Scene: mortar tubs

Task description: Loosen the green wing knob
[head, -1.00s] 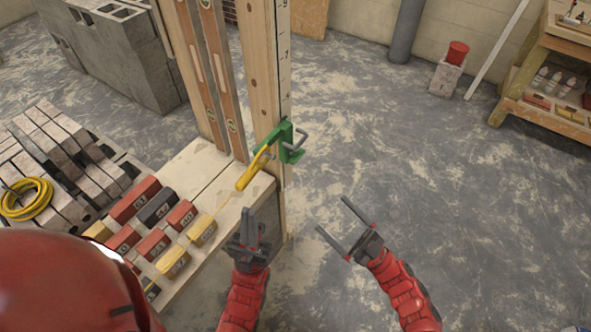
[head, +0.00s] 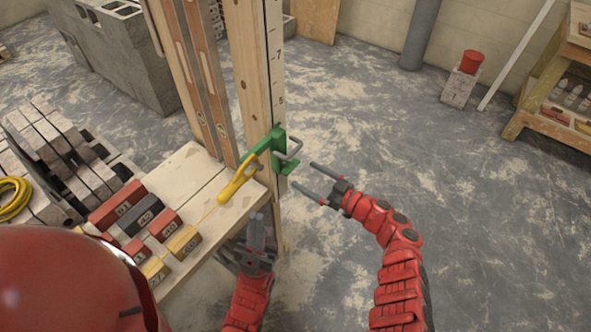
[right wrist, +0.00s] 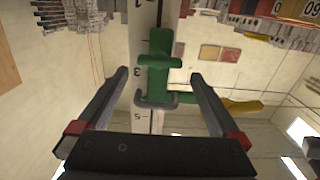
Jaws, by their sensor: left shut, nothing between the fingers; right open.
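The green wing knob fitting (head: 273,143) is on the measuring-marked wooden post (head: 247,75), with a bent grey bar sticking out of it. In the right wrist view the green fitting (right wrist: 155,80) stands upright against the white scale, with a crosspiece near its middle and the grey bar (right wrist: 170,100) below. My right gripper (head: 302,174) is open and empty, just right of the fitting; in the right wrist view its fingers flank the green part, apparently without contact. My left gripper (head: 256,222) is shut and empty, low by the bench's front corner.
A yellow handle (head: 238,182) slants down from the green fitting over the wooden bench (head: 190,165). Several numbered blocks (head: 118,205) lie on the bench. Two wooden levels (head: 200,90) lean beside the post.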

